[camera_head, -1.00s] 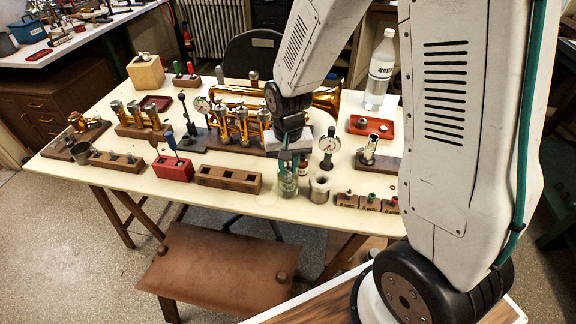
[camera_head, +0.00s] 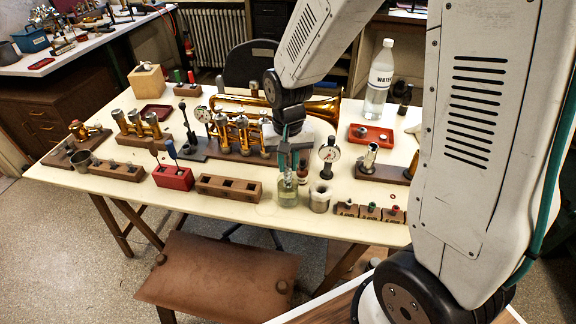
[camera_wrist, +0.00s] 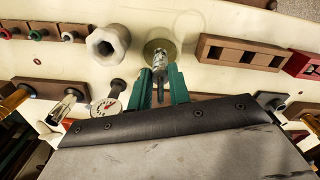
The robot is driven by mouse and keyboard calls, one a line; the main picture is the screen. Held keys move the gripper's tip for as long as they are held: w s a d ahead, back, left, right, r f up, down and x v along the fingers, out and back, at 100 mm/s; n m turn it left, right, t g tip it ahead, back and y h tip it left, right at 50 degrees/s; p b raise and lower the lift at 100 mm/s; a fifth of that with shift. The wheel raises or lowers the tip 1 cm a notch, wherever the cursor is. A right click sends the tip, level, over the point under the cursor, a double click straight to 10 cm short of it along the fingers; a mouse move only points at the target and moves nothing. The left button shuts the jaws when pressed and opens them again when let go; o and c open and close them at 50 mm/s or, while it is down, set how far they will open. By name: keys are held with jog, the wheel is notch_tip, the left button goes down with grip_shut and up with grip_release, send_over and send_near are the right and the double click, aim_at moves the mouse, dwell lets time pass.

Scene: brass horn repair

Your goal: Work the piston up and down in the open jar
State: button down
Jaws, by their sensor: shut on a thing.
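The open jar (camera_head: 288,194) is a small clear glass jar with pale liquid, standing near the front edge of the bench. In the wrist view its round rim (camera_wrist: 149,45) shows beyond my fingertips. My gripper (camera_head: 289,160) is above the jar, pointing down, with its green fingers shut on the piston. The piston (camera_wrist: 160,58) is a slim silvery cylinder, held upright in line with the jar mouth. Its lower end is at or just over the mouth; I cannot tell how far inside it is.
A wooden block with square holes (camera_head: 229,188) is to the left. A brass horn (camera_head: 315,108) and a water bottle (camera_head: 380,80) are farther back.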

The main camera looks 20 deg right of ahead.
jog(key=shift+r, duration=2.9)
